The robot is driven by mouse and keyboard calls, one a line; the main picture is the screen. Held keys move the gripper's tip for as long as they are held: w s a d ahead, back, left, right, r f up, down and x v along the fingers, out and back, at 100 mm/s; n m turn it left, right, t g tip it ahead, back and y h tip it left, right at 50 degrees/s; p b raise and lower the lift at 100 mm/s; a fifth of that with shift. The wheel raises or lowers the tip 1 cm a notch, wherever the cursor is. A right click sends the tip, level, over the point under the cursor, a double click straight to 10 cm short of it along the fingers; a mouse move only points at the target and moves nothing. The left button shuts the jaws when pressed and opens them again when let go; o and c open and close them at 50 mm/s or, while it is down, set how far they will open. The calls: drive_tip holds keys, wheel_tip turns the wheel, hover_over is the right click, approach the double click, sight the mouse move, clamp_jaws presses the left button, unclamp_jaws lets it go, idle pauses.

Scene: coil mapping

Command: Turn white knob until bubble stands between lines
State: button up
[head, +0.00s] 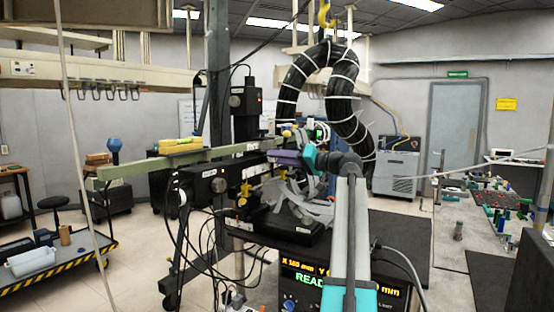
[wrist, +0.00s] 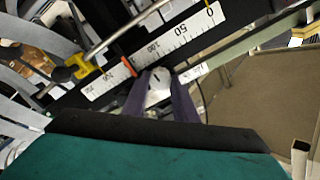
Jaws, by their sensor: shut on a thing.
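In the wrist view, a white knob (wrist: 158,84) with a dark mark on its face sits between the two purple fingers of my gripper (wrist: 160,92). The fingers are shut on it from both sides. In the head view, my gripper (head: 284,157) reaches left from the teal wrist, and I cannot make out the knob there. A yellow block that looks like a spirit level (head: 181,145) lies on the pale green beam (head: 130,169). Its bubble and lines are too small to see.
A white scale (wrist: 180,35) with a red pointer (wrist: 129,66) and a yellow clamp (wrist: 86,70) lie close to the knob. A large black coil (head: 345,90) hangs behind my arm. Cables hang below the beam. A lit display (head: 312,280) stands in front.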

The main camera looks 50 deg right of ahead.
drive_tip(key=shift+m, duration=0.5)
drive_tip(key=o, duration=1)
drive_tip(key=shift+o, duration=0.2)
drive_tip(key=shift+s, duration=0.15)
drive_tip(key=b+v, duration=0.3)
drive_tip(key=v, duration=1)
drive_tip(key=shift+s, duration=0.35)
